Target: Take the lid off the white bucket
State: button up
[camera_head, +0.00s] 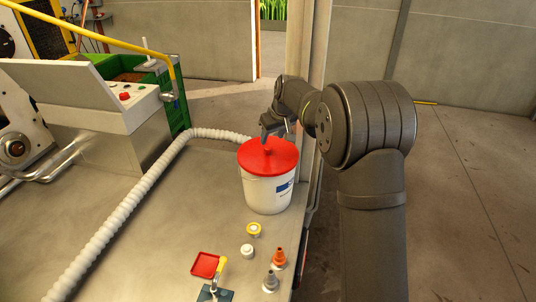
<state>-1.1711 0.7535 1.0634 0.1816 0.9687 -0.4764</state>
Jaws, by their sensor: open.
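The white bucket (266,194) stands upright near the right edge of the metal deck. Its red lid (267,158) sits on top and covers the opening. My gripper (268,143) is just above the lid's far part, pointing down, with a finger reaching the lid's surface in the picture. I cannot tell whether it touches. It is open and holds nothing. The far finger is partly hidden by the gripper body.
A white ribbed hose (128,204) runs along the deck left of the bucket. A control panel (110,98) stands at the left, with a green crate (128,66) behind.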

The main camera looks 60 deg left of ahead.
aim_at(268, 147)
jog(key=shift+x, duration=3.35)
jog(key=shift+w+a+r, duration=0.1)
jog(key=shift+w+a, duration=0.05)
jog(key=shift+a, duration=0.05)
jog(key=c, duration=1.1)
